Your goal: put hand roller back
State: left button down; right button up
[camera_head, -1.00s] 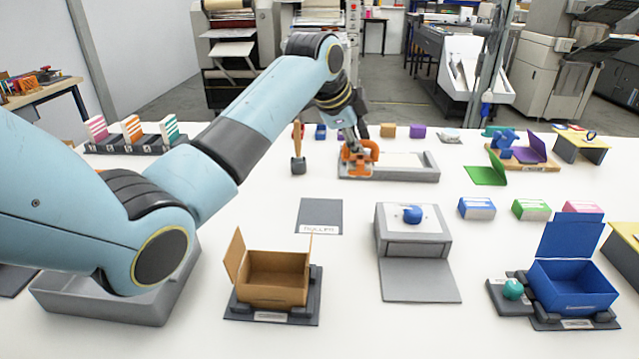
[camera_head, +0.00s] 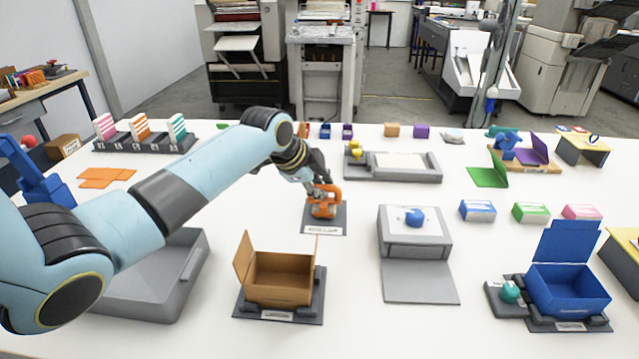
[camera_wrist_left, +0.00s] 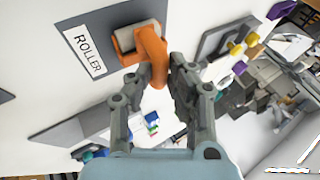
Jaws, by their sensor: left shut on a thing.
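The orange hand roller (camera_head: 325,209) is in my left gripper (camera_head: 321,189), which is shut on its handle. In the head view the roller is over the dark grey mat (camera_head: 340,214) labelled ROLLER. In the left wrist view my left gripper (camera_wrist_left: 158,82) grips the orange handle of the roller (camera_wrist_left: 151,58); its pale drum lies over the grey mat (camera_wrist_left: 75,32), beside the ROLLER label. I cannot tell whether the roller touches the mat. My right gripper is not in view.
A grey tray (camera_head: 432,176) with a white sheet and yellow piece stands behind. A grey press-like box (camera_head: 414,247) stands to the right. A brown open box (camera_head: 278,285) is in front, and a large grey bin (camera_head: 140,300) is left. White table shows around the mat.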

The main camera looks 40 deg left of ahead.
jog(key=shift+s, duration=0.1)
pick_arm(q)
jog(key=shift+s+d+f+b, duration=0.1)
jog(key=shift+s+f+b, duration=0.2)
jog(key=shift+f, duration=0.4)
jog(key=c, duration=1.6)
grip_release()
jog(key=shift+f, duration=0.1)
jog(key=o, duration=0.4)
jog(key=shift+w, duration=0.15)
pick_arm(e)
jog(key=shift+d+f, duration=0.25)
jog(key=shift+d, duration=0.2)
